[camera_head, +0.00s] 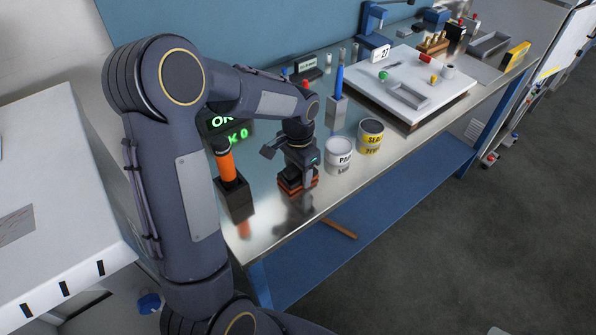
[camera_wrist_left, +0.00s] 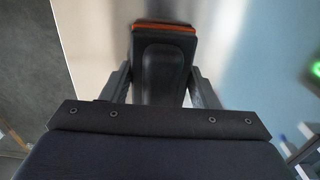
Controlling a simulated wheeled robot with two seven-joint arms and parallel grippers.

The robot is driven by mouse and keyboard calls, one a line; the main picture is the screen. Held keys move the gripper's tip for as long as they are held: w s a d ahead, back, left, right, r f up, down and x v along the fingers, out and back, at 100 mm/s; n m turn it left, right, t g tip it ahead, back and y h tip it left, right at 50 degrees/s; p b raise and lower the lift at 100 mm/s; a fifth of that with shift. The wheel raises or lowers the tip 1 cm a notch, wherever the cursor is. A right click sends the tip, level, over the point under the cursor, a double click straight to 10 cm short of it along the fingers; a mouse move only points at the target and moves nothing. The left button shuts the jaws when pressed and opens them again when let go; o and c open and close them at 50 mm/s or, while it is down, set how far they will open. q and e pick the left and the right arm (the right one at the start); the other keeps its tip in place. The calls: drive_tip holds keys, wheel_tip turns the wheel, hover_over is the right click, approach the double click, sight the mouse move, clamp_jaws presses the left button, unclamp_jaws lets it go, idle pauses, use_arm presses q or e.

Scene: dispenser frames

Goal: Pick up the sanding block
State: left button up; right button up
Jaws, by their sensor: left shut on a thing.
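The sanding block (camera_wrist_left: 161,68) shows in the left wrist view as a dark block with a rounded top grip and an orange-red edge. My left gripper (camera_wrist_left: 160,92) is shut on it, with one finger on each side. In the head view the sanding block (camera_head: 292,184) shows as a low dark and orange-red piece under my left gripper (camera_head: 300,172), at the front edge of the metal bench. The gripper partly hides it. I cannot tell whether it touches the bench. My right gripper is not in view.
An orange-handled tool (camera_head: 227,166) stands in a dark holder left of the gripper. Two cans, one white (camera_head: 338,158) and one grey with a yellow band (camera_head: 370,138), stand close on the right. A blue tool stands in a grey holder (camera_head: 337,112) behind. A white board (camera_head: 440,108) lies farther right.

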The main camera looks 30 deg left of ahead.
sight(292, 183)
use_arm(q)
drive_tip(key=shift+r, duration=0.45)
drive_tip(key=s+r, duration=0.1)
drive_tip(key=r, duration=0.1)
drive_tip(key=s+r, duration=0.1)
drive_tip(key=r, duration=0.1)
drive_tip(key=s+r+b, duration=0.1)
drive_tip(key=s+r, duration=0.1)
drive_tip(key=shift+d+r, duration=0.3)
drive_tip(key=shift+r, duration=0.05)
drive_tip(key=s+d+r+b, duration=0.1)
drive_tip(key=s+r, duration=0.4)
drive_tip(key=s, duration=0.5)
drive_tip(key=shift+d, duration=0.15)
